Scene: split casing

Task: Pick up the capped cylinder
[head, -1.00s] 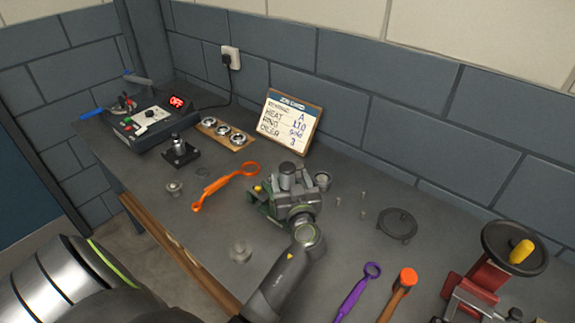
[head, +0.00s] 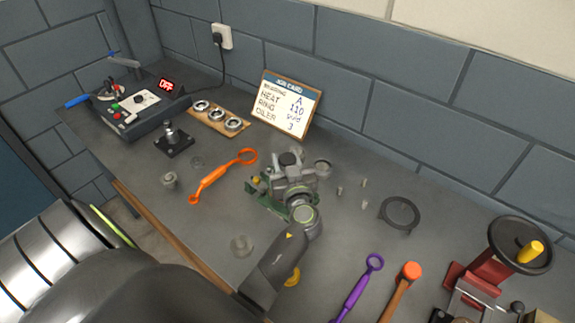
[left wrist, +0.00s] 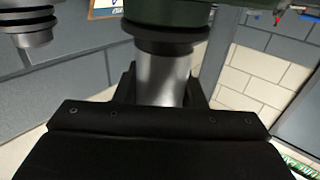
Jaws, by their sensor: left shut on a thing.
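My left gripper (head: 296,185) is at the green-and-grey casing in the middle of the bench. In the left wrist view, its black jaws are shut on a silver cylinder (left wrist: 163,80) with a dark collar (left wrist: 165,40) and a green part above. I take this as the capped cylinder; a grey cylinder with a dark top (head: 289,160) shows at the gripper in the head view. The green casing (head: 262,196) is partly hidden by my gripper. Whether the cylinder is clear of the casing I cannot tell. My right gripper is out of view.
A job card (head: 286,104) leans behind. A red handwheel device (head: 490,270) stands right.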

